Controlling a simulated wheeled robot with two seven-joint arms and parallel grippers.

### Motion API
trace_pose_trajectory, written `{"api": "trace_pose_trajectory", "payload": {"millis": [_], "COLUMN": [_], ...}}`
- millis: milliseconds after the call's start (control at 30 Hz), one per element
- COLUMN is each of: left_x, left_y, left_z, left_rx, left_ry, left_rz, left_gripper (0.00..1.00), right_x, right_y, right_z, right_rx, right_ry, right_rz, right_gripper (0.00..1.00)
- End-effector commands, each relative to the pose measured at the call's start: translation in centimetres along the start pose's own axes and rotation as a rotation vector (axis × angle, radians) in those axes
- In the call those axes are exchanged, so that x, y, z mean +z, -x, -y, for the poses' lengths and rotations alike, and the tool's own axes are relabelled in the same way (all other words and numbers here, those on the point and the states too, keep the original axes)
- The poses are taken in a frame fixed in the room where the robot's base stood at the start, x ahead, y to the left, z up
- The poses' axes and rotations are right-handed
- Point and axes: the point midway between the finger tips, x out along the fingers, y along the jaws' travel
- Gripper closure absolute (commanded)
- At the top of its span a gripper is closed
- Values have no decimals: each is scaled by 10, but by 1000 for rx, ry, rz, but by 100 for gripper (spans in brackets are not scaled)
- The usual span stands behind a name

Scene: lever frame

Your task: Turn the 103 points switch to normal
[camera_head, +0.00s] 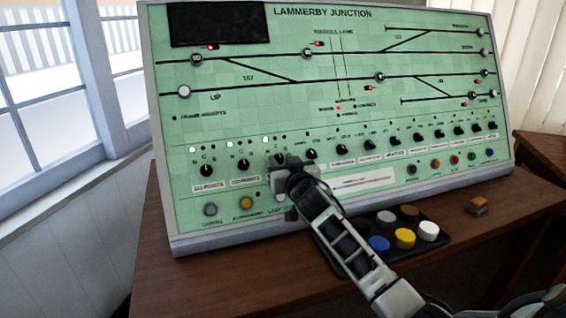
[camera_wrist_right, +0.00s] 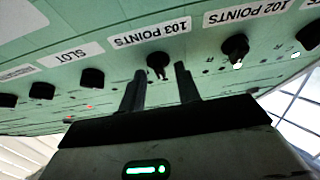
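My right gripper (camera_wrist_right: 160,70) is open, one finger on either side of this knob, with gaps visible on both sides. I cannot tell how deep the fingers reach. In the head view my right gripper (camera_head: 287,168) covers the third knob of the lower row and hides its label. My left gripper is not in view.
The 102 points knob (camera_wrist_right: 236,48) is close beside it, and the slot knob (camera_wrist_right: 92,78) is on the other side. A row of black knobs continues right along the panel (camera_head: 350,215).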

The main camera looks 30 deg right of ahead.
Motion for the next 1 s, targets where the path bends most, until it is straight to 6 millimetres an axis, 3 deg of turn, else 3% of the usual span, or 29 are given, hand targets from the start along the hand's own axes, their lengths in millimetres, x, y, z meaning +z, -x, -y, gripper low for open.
{"api": "trace_pose_trajectory", "payload": {"millis": [167,267,300,667,1000], "left_x": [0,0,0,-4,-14], "left_y": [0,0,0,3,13], "left_z": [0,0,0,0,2], "left_rx": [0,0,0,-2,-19], "left_ry": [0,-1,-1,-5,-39], "left_rz": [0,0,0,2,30], "left_gripper": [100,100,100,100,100], "right_x": [0,0,0,-2,-6], "right_y": [0,0,0,0,0], "right_z": [0,0,0,-1,-4], "right_rx": [0,0,0,-14,-113], "right_ry": [0,0,0,30,218], "right_rz": [-1,0,0,0,2], "right_gripper": [67,95,100,100,100]}}
